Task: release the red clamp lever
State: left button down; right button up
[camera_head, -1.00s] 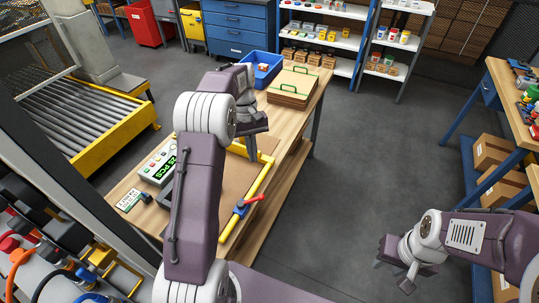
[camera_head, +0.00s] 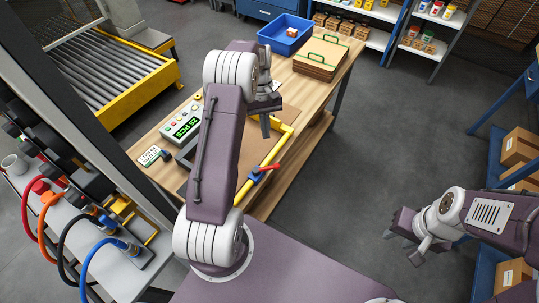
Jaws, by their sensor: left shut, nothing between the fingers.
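The red clamp lever (camera_head: 271,167) sits on a blue clamp body on the yellow rail (camera_head: 272,152) of the fixture, along the workbench's right edge. It points to the right. My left gripper (camera_head: 266,132) hangs above the brown board, a little beyond the lever in the head view and apart from it. My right gripper (camera_head: 403,246) is open and empty over the floor at the right, well away from the workbench.
A hose rack (camera_head: 100,255) is at the left. Floor right of the bench is clear.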

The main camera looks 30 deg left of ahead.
aim_at(266, 169)
pick_arm(q)
jog(key=x, duration=0.5)
jog(key=shift+s+d+f, duration=0.15)
jog(key=shift+s+f, duration=0.05)
jog(key=shift+f, duration=0.15)
jog(key=shift+s+d+f+p, duration=0.2)
jog(key=shift+s+d+p, duration=0.2)
jog(key=shift+s+d, duration=0.15)
jog(key=shift+s+d+f+p, duration=0.2)
jog(key=shift+s+d+p, duration=0.15)
jog(key=shift+s+d, duration=0.25)
jog(key=shift+s+d+f, duration=0.1)
jog(key=shift+s+d, duration=0.1)
jog(key=shift+s, duration=0.15)
jog(key=shift+w+f, duration=0.1)
